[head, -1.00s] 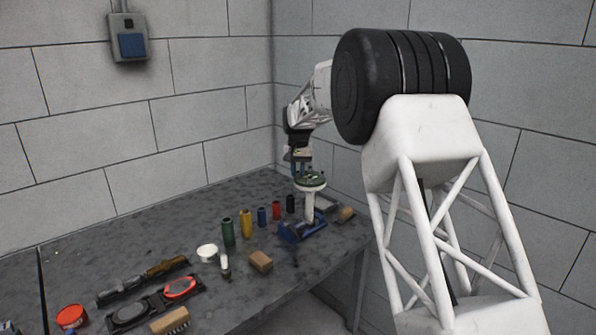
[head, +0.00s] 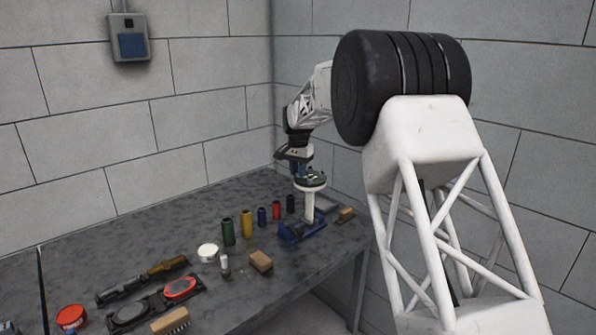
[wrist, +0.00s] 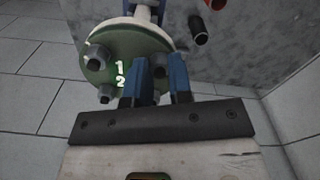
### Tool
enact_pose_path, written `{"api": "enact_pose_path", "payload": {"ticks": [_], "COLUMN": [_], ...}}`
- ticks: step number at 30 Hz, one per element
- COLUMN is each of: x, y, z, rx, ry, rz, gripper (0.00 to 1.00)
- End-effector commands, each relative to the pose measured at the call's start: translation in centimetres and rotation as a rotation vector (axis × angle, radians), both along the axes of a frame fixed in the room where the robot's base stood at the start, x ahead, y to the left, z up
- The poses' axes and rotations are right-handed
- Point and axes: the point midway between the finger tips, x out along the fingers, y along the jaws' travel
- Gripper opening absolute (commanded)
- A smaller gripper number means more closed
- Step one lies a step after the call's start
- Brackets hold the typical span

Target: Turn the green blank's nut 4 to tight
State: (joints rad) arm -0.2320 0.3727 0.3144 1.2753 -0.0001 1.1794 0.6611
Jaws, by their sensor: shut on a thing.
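The green blank (head: 312,181) is a round green disc on top of a white post on the bench. In the wrist view the green blank (wrist: 130,47) shows tilted, with white numerals 1 and 2 on its face. My gripper (wrist: 160,66) is at the disc's edge, its two blue fingers shut on a grey nut (wrist: 160,60), partly hidden between them. I cannot read that nut's number. Another nut on a stud (wrist: 97,57) stands at the disc's left, and one more nut (wrist: 105,93) at its lower left. In the head view my gripper (head: 301,172) is just above the blank.
A blue base (head: 302,232) holds the post. Green, yellow, blue, red and black cylinders (head: 247,224) stand in a row left of it. Wooden blocks (head: 260,261), a white cup (head: 208,252) and dark tools lie nearer. Walls rise close behind and to the right.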

Motion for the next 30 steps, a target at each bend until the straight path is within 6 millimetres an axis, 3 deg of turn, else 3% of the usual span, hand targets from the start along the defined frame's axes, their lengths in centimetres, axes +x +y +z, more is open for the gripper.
{"api": "enact_pose_path", "payload": {"ticks": [1,2,7,20,30], "x": [0.0,0.0,0.0,0.0,0.0], "y": [0.0,0.0,0.0,0.0,0.0], "z": [0.1,0.0,0.0,0.5,4.1], "rx": [0.0,0.0,0.0,0.0,0.001], "ry": [0.0,0.0,0.0,-0.001,-0.003], "rz": [0.0,0.0,0.001,0.001,0.001], "gripper": [0.0,0.21,0.46,0.46,0.46]}}
